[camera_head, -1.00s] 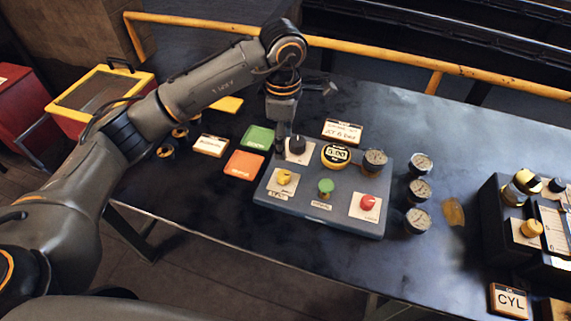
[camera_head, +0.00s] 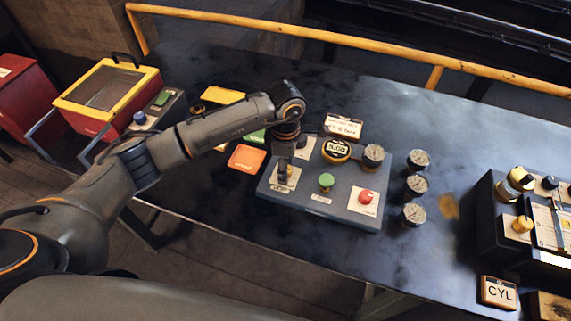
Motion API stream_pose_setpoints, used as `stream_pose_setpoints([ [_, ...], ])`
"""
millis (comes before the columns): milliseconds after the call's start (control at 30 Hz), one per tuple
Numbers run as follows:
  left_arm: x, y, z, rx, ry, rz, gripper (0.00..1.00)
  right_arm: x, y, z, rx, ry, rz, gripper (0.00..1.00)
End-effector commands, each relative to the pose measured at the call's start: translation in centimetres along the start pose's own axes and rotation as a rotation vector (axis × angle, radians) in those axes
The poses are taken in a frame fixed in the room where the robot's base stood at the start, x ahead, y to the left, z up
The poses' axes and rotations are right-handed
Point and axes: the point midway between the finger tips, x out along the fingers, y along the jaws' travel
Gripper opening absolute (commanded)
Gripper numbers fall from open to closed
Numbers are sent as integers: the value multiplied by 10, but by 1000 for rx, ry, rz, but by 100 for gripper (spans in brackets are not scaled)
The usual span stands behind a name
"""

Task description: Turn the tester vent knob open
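The tester (camera_head: 335,208) is a grey-blue box on the dark table. It carries a round yellow-rimmed display (camera_head: 336,151), a gauge (camera_head: 373,155), a green knob (camera_head: 326,181) and a red knob (camera_head: 365,196) on a white plate. My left gripper (camera_head: 285,175) points down over the white plate (camera_head: 286,184) at the tester's front left corner, where a yellow knob sits. The gripper mostly hides that knob, and I cannot tell whether it touches it or whether its fingers are open or shut. Knob labels are too small to read. My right gripper is not in view.
Three loose gauges (camera_head: 416,184) stand right of the tester. A black unit with knobs (camera_head: 510,220) and a CYL sign (camera_head: 498,293) are at the far right. An orange card (camera_head: 246,158) lies to the left. A yellow rail (camera_head: 350,52) runs behind the table.

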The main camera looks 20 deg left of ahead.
Motion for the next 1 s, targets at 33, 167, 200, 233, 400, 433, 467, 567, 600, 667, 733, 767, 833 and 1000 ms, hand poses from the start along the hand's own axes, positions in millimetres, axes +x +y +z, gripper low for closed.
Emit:
stream_pose_setpoints([
  [33,0,0,0,0,0,0,48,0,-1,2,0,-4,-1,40],
  [167,0,0,0,0,0,0,22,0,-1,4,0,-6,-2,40],
  [200,0,0,0,0,0,0,14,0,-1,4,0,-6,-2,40],
  [233,0,0,0,0,0,0,7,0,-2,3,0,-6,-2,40],
  [400,0,0,0,-2,0,0,0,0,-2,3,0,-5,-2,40],
  [433,0,0,0,-4,0,0,0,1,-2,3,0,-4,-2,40],
  [467,0,0,0,-7,0,0,0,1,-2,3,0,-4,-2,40],
  [567,0,0,0,-27,0,0,0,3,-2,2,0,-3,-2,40],
  [600,0,0,0,-39,0,0,0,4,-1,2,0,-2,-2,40],
  [667,1,0,0,-63,0,0,0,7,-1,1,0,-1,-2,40],
  [733,2,0,0,-100,1,-1,0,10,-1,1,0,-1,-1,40],
  [767,2,0,-1,-119,1,0,0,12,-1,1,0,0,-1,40],
  [833,2,0,0,-168,2,1,0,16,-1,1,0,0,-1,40],
  [1000,3,0,0,-317,1,1,0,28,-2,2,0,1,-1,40],
])
